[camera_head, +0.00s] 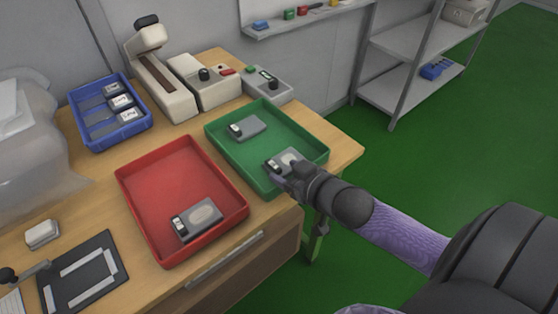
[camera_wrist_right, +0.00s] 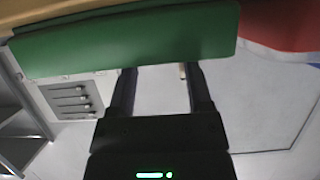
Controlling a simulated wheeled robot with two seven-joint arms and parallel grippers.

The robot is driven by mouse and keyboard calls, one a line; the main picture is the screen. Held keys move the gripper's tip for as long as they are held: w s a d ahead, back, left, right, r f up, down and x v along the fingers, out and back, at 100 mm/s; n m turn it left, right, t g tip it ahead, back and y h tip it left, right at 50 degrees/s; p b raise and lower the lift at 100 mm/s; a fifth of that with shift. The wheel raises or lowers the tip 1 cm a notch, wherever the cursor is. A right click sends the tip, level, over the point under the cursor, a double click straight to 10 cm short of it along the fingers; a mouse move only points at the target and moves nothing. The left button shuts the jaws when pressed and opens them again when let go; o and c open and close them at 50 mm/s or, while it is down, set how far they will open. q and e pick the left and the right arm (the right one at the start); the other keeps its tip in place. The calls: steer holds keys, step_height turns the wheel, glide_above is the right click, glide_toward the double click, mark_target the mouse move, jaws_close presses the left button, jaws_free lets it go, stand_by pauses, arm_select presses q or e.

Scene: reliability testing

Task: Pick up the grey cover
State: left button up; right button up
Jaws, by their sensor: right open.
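Grey covers lie in the trays in the head view. One grey cover (camera_head: 246,127) is at the back of the green tray (camera_head: 262,182). Another grey cover (camera_head: 289,156), with a lighter patch, is at that tray's front right, partly hidden by my right gripper. A third grey piece (camera_head: 203,218), with a pale oval, lies in the red tray (camera_head: 128,199). My right gripper (camera_head: 279,171) is at the green tray's near right edge, close to the second cover; contact cannot be told. In the wrist view its fingers (camera_wrist_right: 159,72) are apart, with the tips hidden at the green tray (camera_wrist_right: 130,38). My left gripper is out of view.
A blue bin (camera_head: 110,113) with labelled parts stands at the back left. A beige press-like device (camera_head: 162,80) and a control box (camera_head: 267,86) stand behind the trays. A black plate (camera_head: 85,272) lies front left. A metal shelf (camera_head: 410,70) stands beyond the table.

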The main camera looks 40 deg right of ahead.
mark_target(276, 167)
steer(key=b+x, duration=0.1)
steer(key=x, duration=0.2)
steer(key=shift+w+f, duration=0.1)
steer(key=shift+f, duration=0.2)
steer(key=shift+w, duration=0.2)
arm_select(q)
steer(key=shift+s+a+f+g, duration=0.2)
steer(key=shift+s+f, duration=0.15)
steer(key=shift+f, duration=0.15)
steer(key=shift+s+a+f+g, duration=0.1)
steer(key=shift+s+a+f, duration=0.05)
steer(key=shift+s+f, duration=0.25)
arm_select(e)
steer(key=shift+r, duration=0.15)
jaws_close()
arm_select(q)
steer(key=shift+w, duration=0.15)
